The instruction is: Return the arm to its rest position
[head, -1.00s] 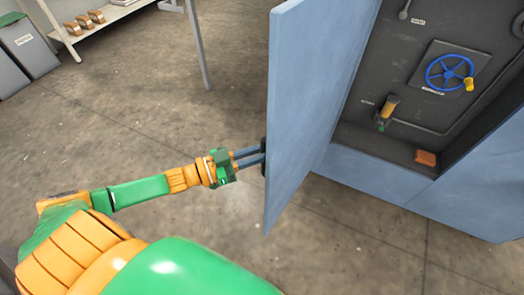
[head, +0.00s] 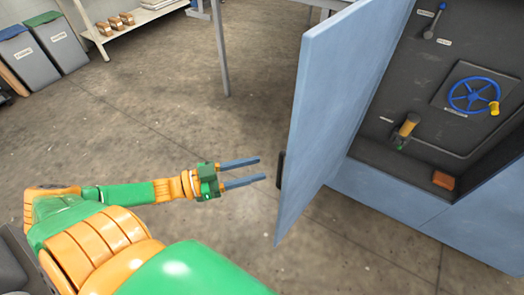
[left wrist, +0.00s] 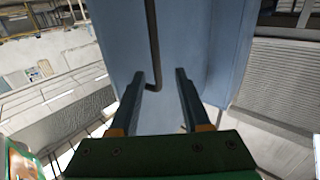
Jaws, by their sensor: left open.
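My left gripper (head: 262,170) is open and empty in the head view. Its two fingers point right, toward the blue cabinet door (head: 335,110), and stop short of it. The dark door handle (head: 281,170) sits on the door's near edge, a little right of the fingertips. In the left wrist view the open fingers (left wrist: 163,82) show with the dark bar of the handle (left wrist: 152,40) beyond and between them. The door stands open. My left arm is stretched out from the lower left. My right gripper is not in view.
The open cabinet holds a blue handwheel (head: 474,95), a lever with an orange grip (head: 406,128) and an orange block (head: 443,180). Grey bins (head: 58,42) and a shelf with small boxes (head: 122,20) stand at the back left. The floor left of the door is clear.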

